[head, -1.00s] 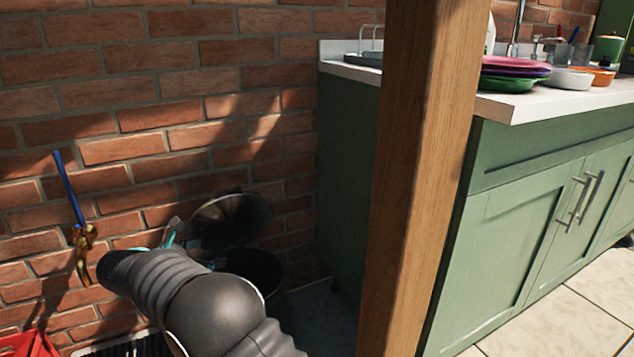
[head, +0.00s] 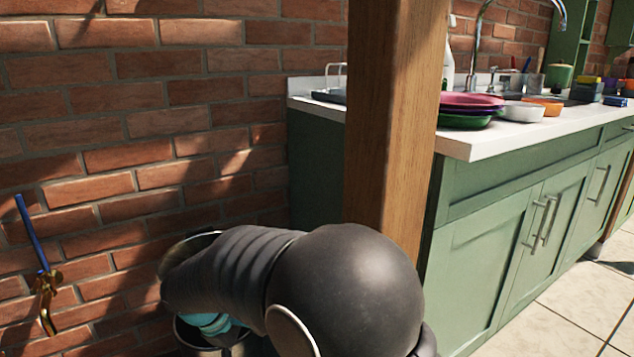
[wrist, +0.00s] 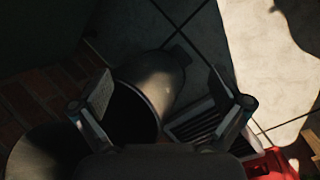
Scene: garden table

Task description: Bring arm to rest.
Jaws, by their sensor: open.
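My gripper (wrist: 165,112) shows in the wrist view with its two fingers wide apart and nothing between them. It is above a dark round bin (wrist: 135,112), whose open mouth and grey side show below and between the fingers. In the head view my dark arm fills the lower middle and hides most of the bin (head: 190,335).
A wooden post (head: 392,130) stands close beside my arm, in front of the green cabinet (head: 490,235). The counter (head: 500,143) holds stacked plates (head: 468,110). A brick wall (head: 150,120) with a tap (head: 45,290) is at left. A red object (wrist: 270,165) lies near a dark grate (wrist: 195,122).

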